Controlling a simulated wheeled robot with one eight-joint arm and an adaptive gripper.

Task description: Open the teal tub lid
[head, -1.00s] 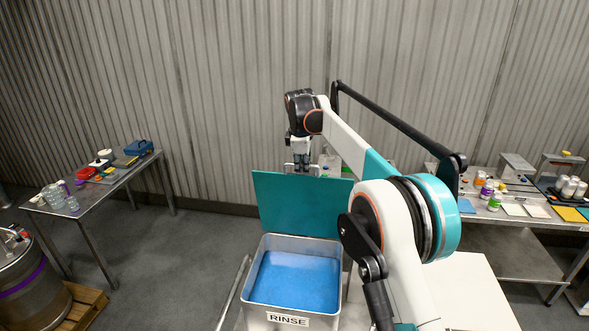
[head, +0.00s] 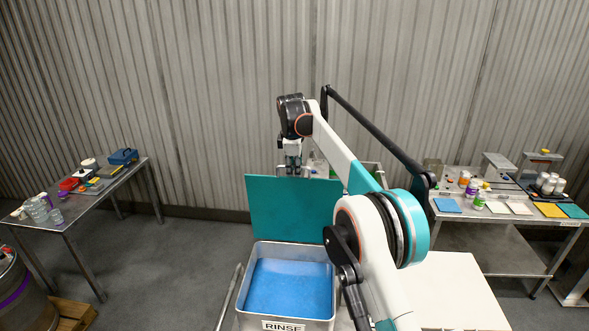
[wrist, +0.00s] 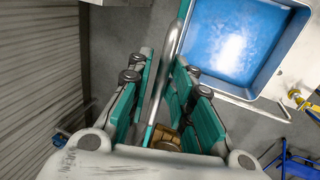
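The teal lid (head: 285,208) stands raised, close to upright, at the back edge of the metal tub (head: 285,326) labelled RINSE. The tub's open top shows a blue surface inside, also seen at the upper right of the wrist view. My gripper (head: 293,170) is at the lid's top edge, by its handle. In the wrist view my gripper (wrist: 165,65) has its teal-padded fingers apart on either side of the silver handle bar (wrist: 164,72). Narrow gaps seem to show beside the bar. Contact with the pads is hard to judge.
A metal table (head: 143,172) with jars and boxes stands at the left. Another bench (head: 470,225) with bottles and coloured mats stands at the right. A white surface (head: 455,285) lies right of the tub. Grey floor is open left of the tub.

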